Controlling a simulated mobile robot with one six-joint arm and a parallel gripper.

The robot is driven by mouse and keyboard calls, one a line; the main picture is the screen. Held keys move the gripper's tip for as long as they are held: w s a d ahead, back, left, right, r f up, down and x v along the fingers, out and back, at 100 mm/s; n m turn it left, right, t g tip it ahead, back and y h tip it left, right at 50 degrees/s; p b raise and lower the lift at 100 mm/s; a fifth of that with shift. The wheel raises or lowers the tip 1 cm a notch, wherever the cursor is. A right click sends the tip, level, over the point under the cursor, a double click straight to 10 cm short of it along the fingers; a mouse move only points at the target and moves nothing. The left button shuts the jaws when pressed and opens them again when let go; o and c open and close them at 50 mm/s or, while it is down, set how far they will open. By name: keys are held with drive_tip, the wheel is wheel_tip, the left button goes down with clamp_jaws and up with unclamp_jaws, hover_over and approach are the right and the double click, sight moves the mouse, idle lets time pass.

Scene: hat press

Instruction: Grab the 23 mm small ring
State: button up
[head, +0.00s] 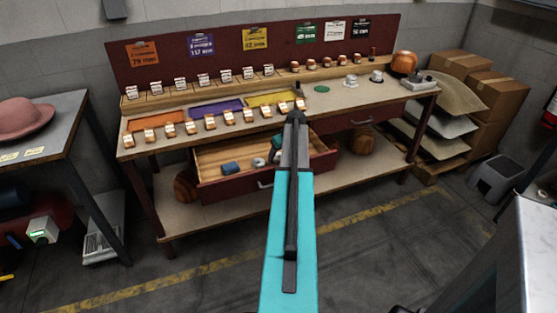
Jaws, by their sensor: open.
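No ring can be picked out surely as the 23 mm small one; writing at that size is unreadable. A small pale grey, ring-like item (258,162) lies in the open drawer (212,158), right of a blue item (231,168). A dark green item shows beside my arm above it. Rows of small orange-brown pieces with white labels stand on the bench and its rear ledge. My teal and dark arm rises through the middle of the picture and covers part of the drawer and bench front. My gripper's fingers cannot be made out; the arm hides that area.
The workbench (350,98) carries orange, purple and yellow trays and, at right, small metal devices (351,81). Cardboard boxes (497,90) stand at the right. A side table (72,111) with a pink hat (22,118) stands at the left. The floor in front is clear.

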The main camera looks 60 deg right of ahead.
drive_tip(key=shift+w+f, duration=0.1)
drive_tip(key=shift+f, duration=0.1)
idle(0.4)
drive_tip(key=c, duration=1.2)
